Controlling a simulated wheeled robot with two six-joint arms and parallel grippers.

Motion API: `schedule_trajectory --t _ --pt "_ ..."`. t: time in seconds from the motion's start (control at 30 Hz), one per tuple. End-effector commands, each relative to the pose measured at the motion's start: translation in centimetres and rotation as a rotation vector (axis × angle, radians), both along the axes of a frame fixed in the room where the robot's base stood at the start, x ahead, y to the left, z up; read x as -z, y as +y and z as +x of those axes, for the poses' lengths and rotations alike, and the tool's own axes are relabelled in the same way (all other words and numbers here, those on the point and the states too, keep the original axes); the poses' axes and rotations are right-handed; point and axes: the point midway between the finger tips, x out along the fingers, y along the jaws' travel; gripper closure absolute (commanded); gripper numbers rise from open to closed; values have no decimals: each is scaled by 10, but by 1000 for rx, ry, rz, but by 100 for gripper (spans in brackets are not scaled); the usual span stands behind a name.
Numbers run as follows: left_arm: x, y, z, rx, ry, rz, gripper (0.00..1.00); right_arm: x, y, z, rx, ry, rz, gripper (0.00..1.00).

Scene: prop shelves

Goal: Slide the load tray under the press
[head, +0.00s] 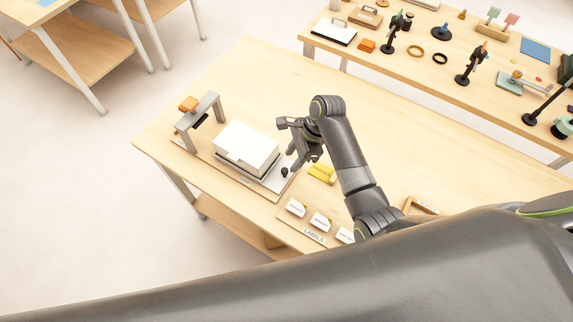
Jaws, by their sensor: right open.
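The press (199,118) is a grey arch with an orange handle on top, at the left end of a wooden base on the near table. The load tray (272,183) is a flat light plate to the right of the arch on the same base. A white block with dark layers (247,146) rests on it. A black knob (284,172) stands at the tray's right end. My right gripper (291,148) is open and empty, above and close to the knob; I cannot tell whether it touches. My left gripper is out of view.
A yellow block (322,173) lies just right of the tray. A board with several white labelled blocks (320,222) lies at the near edge. A second table (400,62) behind holds many props. The near table's back left is clear.

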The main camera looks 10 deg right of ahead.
Motion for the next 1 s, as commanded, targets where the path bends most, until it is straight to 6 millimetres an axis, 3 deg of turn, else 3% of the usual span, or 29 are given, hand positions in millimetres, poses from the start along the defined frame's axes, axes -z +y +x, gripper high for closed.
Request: schedule_trajectory --t 0.13,0.3,0.47,0.73,1.0 --pt "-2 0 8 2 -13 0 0 24 11 -1 -1 4 1 59" --pt "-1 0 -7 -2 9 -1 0 42 18 0 0 2 1 59" --pt "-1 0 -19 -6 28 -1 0 50 21 0 0 1 0 59" --pt "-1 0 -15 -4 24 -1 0 51 21 0 0 -1 0 59" --pt "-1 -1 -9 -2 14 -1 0 51 21 0 0 0 0 92"
